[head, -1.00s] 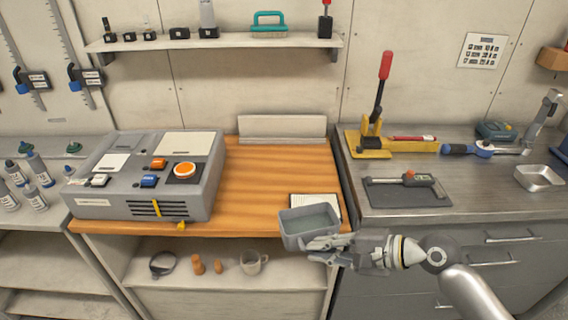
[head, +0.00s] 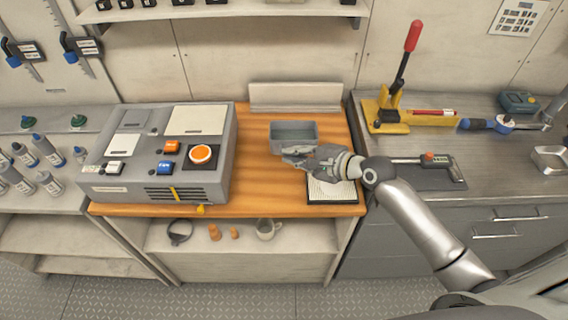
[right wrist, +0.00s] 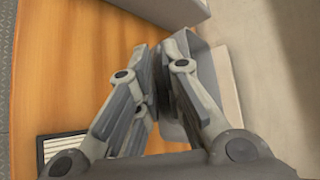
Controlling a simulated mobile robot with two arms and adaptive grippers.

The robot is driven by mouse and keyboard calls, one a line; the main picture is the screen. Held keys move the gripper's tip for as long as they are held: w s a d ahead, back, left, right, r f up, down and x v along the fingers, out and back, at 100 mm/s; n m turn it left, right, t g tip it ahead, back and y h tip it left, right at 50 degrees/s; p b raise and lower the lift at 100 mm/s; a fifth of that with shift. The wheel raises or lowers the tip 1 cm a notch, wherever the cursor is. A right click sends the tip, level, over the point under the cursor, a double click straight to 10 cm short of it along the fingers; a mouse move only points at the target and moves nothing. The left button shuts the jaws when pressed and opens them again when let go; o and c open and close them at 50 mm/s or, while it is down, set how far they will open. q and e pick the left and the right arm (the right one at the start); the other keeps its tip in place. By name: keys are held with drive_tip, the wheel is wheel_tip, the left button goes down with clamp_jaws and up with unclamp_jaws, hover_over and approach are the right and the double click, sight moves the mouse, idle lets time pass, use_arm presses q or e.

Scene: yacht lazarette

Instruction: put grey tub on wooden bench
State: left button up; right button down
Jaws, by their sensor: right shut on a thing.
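The grey tub (head: 294,131) is an open rectangular container over the back right part of the wooden bench (head: 262,190). My right gripper (head: 297,155) is shut on its near wall. In the right wrist view the fingers (right wrist: 165,75) close on the wall of the tub (right wrist: 207,75), with the orange wood of the bench (right wrist: 60,70) around it. I cannot tell whether the tub's base touches the wood. My left gripper is not in view.
A grey control box (head: 165,150) fills the bench's left side. A notepad (head: 333,191) lies at the front right, under my right wrist. A pale upright board (head: 295,97) stands behind the tub. A steel counter with a yellow press (head: 390,112) is on the right.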

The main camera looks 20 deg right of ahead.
drive_tip(key=f, duration=0.1)
drive_tip(key=w+a+f, duration=0.1)
drive_tip(key=a+f, duration=0.1)
drive_tip(key=shift+w+f, duration=0.2)
drive_tip(key=shift+w, duration=0.15)
drive_tip(key=shift+w+a+f, duration=0.1)
drive_tip(key=shift+a+f, duration=0.05)
drive_tip(key=shift+f, duration=0.05)
wheel_tip(320, 180, down, 3)
drive_tip(key=shift+w+a+f, duration=0.1)
drive_tip(key=shift+a, duration=0.05)
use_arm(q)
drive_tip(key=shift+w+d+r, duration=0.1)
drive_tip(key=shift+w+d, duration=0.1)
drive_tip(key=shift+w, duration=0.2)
use_arm(e)
drive_tip(key=shift+f, duration=0.2)
drive_tip(key=c, duration=1.5)
unclamp_jaws()
drive_tip(key=shift+c, duration=0.2)
drive_tip(key=v, duration=1.1)
drive_tip(key=shift+f+b, duration=0.15)
drive_tip(key=shift+b, duration=0.25)
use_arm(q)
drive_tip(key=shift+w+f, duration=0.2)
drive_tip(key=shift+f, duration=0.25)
use_arm(e)
drive_tip(key=shift+s+d+r, duration=0.25)
drive_tip(key=shift+s+r, duration=0.1)
drive_tip(key=shift+s, duration=0.1)
